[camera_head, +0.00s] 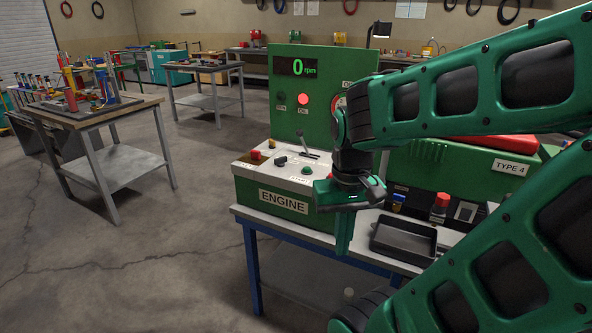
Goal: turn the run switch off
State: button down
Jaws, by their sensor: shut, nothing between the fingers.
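The green engine console (262,182) stands on a blue-legged bench, labelled ENGINE, with a display (298,67) reading 0 rpm. Its sloped white panel carries a red knob (256,155), a small black switch (281,161), a lever (308,151) and a green button (307,170). The panel labels are too small to read, so I cannot tell for sure which control is the run switch or its position. My gripper (343,250) is shut and empty, pointing down in front of the console's right front corner. My wrist hides the panel's right end.
A red lamp (303,98) glows on the upright panel; the lamp (281,99) beside it is dark. A black tray (402,239) lies on the bench right of my gripper. A green TYPE 4 machine (437,167) stands behind.

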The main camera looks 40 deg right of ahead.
aim_at(280, 162)
jog(key=z, duration=0.05)
jog(key=i, duration=1.05)
jog(key=u, duration=0.05)
